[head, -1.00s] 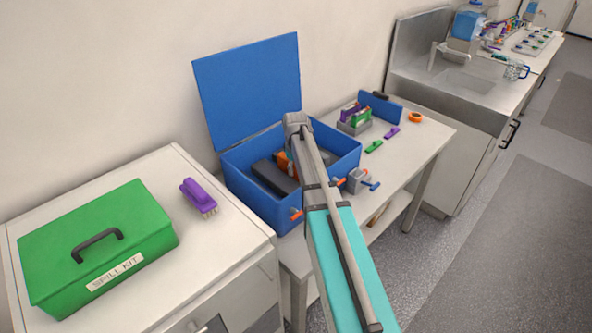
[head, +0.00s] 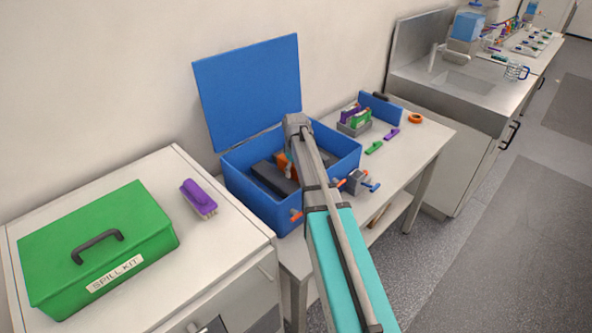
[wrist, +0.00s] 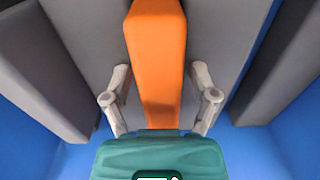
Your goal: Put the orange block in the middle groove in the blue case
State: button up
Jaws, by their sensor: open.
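The orange block (wrist: 157,55) stands between dark grey walls in the wrist view. A small part of the orange block (head: 283,163) shows beside my arm in the head view. My gripper (wrist: 160,100) is open, with one finger on each side of the block's near end. I cannot tell whether the fingers touch it. The blue case (head: 253,205) stands open on the table with its lid up at the back. Grey pieces (wrist: 225,35) flank the block and form the groove. My arm hides much of the case's inside.
A green spill kit box (head: 145,245) and a purple brush (head: 198,197) are on the cabinet at left. A grey clamp-like item (head: 358,181) sits right of the case. Small green and purple pieces (head: 374,147) lie further right. Blue case walls (wrist: 275,155) bound the gripper closely.

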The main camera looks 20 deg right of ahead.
jog(key=shift+r+p, duration=5.85)
jog(key=shift+r, duration=0.1)
jog(key=s+a+m, duration=0.1)
jog(key=s+a, duration=0.4)
jog(key=s, duration=0.2)
jog(key=s+a+m, duration=0.2)
jog(key=s+a, duration=0.3)
jog(key=s, duration=0.2)
jog(key=s+a+m, duration=0.1)
jog(key=s+a, duration=0.4)
jog(key=s, duration=0.3)
jog(key=shift+w, duration=0.1)
